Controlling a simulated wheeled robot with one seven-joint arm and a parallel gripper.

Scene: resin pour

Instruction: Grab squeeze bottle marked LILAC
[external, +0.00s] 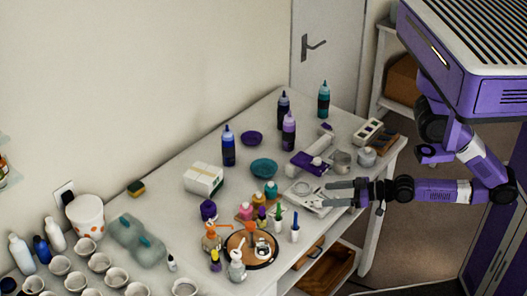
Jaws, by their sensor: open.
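Several squeeze bottles with pointed caps stand upright at the back of the table. A light purple squeeze bottle (289,132) looks like the lilac one, but any marking is too small to read. A dark bottle (283,110) stands just behind it, partly overlapped by it. A teal bottle (323,100) stands to the right and a dark blue bottle (228,148) to the left. My gripper (328,193) is open and empty near the table's right front edge, pointing left, well apart from the light purple bottle.
A purple-and-white device (306,163) and a teal bowl (264,168) lie between my gripper and the bottles. Small colour bottles (260,200) and a round tray (274,259) stand nearer the front. A white box (203,179) is left. Cups fill the near left end.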

